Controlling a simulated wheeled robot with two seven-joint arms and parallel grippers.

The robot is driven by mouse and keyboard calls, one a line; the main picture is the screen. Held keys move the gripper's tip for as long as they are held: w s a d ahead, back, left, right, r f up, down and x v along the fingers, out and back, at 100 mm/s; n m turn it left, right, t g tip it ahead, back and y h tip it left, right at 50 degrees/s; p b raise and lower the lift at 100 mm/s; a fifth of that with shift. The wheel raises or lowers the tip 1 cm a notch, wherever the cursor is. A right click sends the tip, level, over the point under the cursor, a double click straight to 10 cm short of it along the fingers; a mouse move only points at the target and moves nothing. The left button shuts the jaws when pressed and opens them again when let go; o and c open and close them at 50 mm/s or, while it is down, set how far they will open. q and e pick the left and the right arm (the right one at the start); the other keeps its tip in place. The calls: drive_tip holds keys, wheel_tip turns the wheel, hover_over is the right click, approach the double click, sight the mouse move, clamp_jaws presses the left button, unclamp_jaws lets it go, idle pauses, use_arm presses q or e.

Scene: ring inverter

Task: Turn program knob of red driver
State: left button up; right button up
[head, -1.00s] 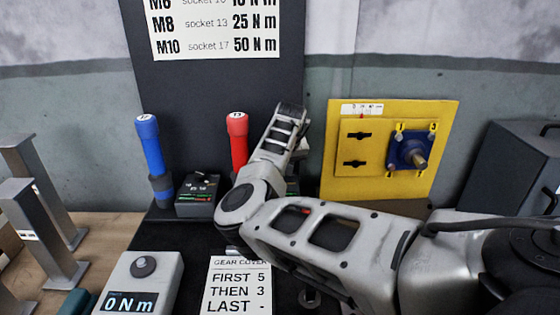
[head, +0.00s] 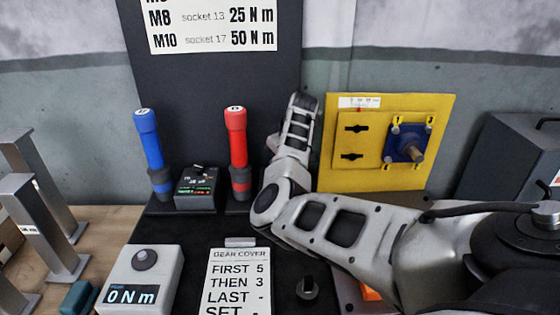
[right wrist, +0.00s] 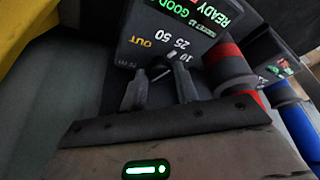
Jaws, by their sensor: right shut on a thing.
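The red driver (head: 238,150) stands upright in its holder, left of my right arm. Its control box (right wrist: 205,30) shows in the right wrist view, with lit green READY and GOOD text and a dial marked 10, 25, 50 and OUT. In the head view my arm hides this box. My right gripper (right wrist: 160,88) is at the dial, its two fingers either side of the dark program knob (right wrist: 160,73), shut on it. The knob is dim and its pointer direction is hard to tell. My left gripper is not in view.
The blue driver (head: 151,150) and its box (head: 197,188) stand left of the red driver. A yellow panel (head: 345,180) is at the right. A torque meter (head: 142,262) reading 0 N m and a gear cover card (head: 238,285) lie in front. Metal posts are at left.

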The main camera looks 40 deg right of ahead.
drive_tip(key=o, duration=1)
drive_tip(key=shift+c, duration=0.2)
drive_tip(key=shift+r, duration=0.1)
drive_tip(key=v, duration=1.5)
drive_tip(key=shift+s+r+b, duration=0.25)
drive_tip(key=shift+r+b, duration=0.05)
drive_tip(key=shift+r, duration=0.05)
